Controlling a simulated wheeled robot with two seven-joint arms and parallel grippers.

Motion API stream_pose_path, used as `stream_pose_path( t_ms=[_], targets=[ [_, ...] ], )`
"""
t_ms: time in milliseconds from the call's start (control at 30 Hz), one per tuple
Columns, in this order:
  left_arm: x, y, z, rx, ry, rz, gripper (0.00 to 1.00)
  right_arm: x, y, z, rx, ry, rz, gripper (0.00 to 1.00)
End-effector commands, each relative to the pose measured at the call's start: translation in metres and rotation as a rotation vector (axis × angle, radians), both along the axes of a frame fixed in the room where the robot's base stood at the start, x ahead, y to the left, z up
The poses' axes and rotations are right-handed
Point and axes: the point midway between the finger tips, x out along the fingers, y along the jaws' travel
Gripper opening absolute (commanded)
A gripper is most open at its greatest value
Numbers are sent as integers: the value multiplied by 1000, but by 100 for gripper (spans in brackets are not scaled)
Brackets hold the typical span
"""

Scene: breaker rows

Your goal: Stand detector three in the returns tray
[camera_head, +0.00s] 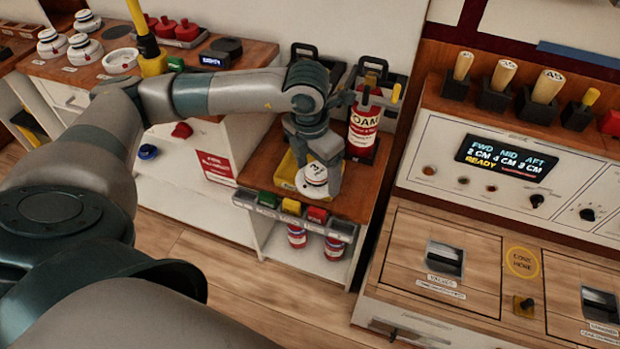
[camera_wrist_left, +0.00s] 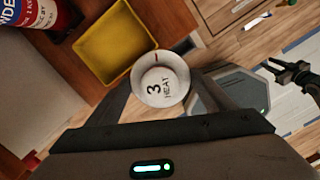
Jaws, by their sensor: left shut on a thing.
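Detector three (camera_head: 313,181) is a round white unit. In the left wrist view its face (camera_wrist_left: 161,82) reads "3 HEAT". My left gripper (camera_head: 319,173) is shut on it, one finger on each side. The yellow tray (camera_head: 284,173) lies on the wooden top just behind and left of the detector in the head view. In the left wrist view the tray (camera_wrist_left: 116,45) looks empty, and the detector overlaps its near corner. The detector looks held above the surface; the exact gap cannot be told. A dark jaw-like part at that view's right edge may be my right gripper.
A red foam extinguisher (camera_head: 364,122) stands close right of my left gripper. A rail of coloured blocks (camera_head: 293,207) runs along the front edge. More white detectors (camera_head: 84,48) sit on the left counter. A control console (camera_head: 510,160) stands at the right.

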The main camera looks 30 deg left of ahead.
Motion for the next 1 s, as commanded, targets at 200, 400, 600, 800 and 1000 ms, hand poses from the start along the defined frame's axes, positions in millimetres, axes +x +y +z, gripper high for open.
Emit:
stream_pose_path(
  t_ms=[200,400,600,800,1000],
  targets=[
    [2,2,-2,-2,-1,95,51,3,0,4,1,-5,-1,31],
    [2,2,-1,-2,-1,97,51,3,0,5,1,-5,-1,31],
    [4,4,-3,-1,0,97,51,3,0,4,1,-4,-1,31],
    [19,19,-15,1,3,100,51,1,0,-1,1,-3,-1,31],
    [48,42,-37,1,2,100,51,-3,-2,-11,0,0,-1,31]
  ],
)
